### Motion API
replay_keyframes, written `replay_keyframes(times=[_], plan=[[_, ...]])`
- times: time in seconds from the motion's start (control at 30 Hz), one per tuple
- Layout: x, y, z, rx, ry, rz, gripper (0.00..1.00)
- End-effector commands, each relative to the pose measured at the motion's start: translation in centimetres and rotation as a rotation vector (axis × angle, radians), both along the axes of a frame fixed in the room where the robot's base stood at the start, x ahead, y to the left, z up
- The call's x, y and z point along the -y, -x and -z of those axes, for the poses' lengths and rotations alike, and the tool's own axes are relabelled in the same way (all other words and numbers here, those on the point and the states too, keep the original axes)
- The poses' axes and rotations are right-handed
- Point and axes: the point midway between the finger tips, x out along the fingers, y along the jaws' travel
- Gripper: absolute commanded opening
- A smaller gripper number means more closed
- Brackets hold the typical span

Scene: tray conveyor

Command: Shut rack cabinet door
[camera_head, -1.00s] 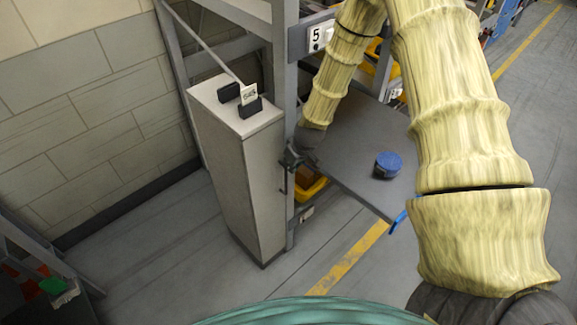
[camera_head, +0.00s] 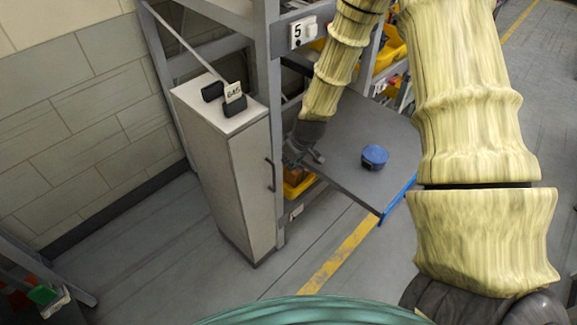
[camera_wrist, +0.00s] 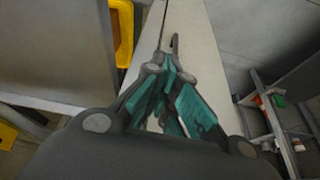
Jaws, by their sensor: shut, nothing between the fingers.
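The rack cabinet (camera_head: 215,180) is a tall, narrow, pale grey box standing against the shelving upright in the head view. Its door (camera_head: 252,185) carries a dark vertical handle (camera_head: 270,174) near the right edge. The door looks flush with the body; a small gap cannot be ruled out. My gripper (camera_head: 292,158) is just right of the handle, apparently apart from it. In the wrist view my gripper (camera_wrist: 162,66) has its fingers together and empty, pointing at the pale cabinet surface (camera_wrist: 205,60). The handle (camera_wrist: 175,42) shows just beyond the fingertips.
Two black holders, one with a number card (camera_head: 234,92), stand on the cabinet top. A grey table (camera_head: 350,135) with a blue round object (camera_head: 374,156) is right of my gripper. Yellow bins (camera_head: 300,186) sit in the shelving. The floor before the cabinet is clear.

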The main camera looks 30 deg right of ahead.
Motion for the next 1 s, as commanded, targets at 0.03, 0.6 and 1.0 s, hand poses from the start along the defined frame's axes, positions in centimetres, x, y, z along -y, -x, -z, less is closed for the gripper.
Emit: replay_keyframes(times=[0.03,0.6,1.0], plan=[[0.1,0.3,-0.5,0.001,0.0,0.001,0.0],[0.8,2.0,-4.8,0.0,-0.001,0.004,0.0],[-0.1,3.7,-2.6,-0.031,0.005,0.019,0.0]])
